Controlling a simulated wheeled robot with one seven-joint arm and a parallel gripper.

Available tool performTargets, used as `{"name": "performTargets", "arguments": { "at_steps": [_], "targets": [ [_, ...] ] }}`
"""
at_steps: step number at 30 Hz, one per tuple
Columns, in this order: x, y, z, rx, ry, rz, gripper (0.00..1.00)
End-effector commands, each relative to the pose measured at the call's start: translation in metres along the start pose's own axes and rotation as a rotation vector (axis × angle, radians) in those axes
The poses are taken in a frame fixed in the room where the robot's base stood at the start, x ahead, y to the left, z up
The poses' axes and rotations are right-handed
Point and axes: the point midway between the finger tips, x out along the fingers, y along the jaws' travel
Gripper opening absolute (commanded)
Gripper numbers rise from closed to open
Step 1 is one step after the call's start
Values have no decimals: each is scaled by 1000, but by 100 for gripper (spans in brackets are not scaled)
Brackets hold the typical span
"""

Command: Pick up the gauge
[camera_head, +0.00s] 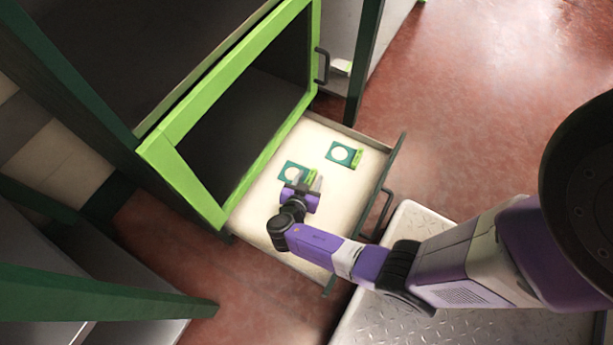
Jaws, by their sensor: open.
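Two flat green gauges with round white centres lie in an open drawer (264,222). The right gauge (356,159) lies uncovered near the drawer's far end. The left gauge (290,170) lies close to the green-framed cabinet. My gripper (306,181) is open at the lower right edge of the left gauge and hides part of it. I cannot tell whether the fingers touch it.
The drawer sticks out from under a green-framed cabinet (180,165) with a dark opening. The drawer's front has a dark handle (385,212). A metal tread-plate surface (415,222) is at the lower right. Red floor (480,110) lies clear beyond the drawer.

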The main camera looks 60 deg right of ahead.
Motion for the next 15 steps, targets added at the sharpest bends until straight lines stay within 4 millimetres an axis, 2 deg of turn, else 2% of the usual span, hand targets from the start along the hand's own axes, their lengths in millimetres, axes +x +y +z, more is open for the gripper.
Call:
{"name": "performTargets", "arguments": {
  "at_steps": [8,15],
  "targets": [
    [2,0,0,0,0,-1,46],
    [2,0,0,0,-1,0,0]
  ]
}}
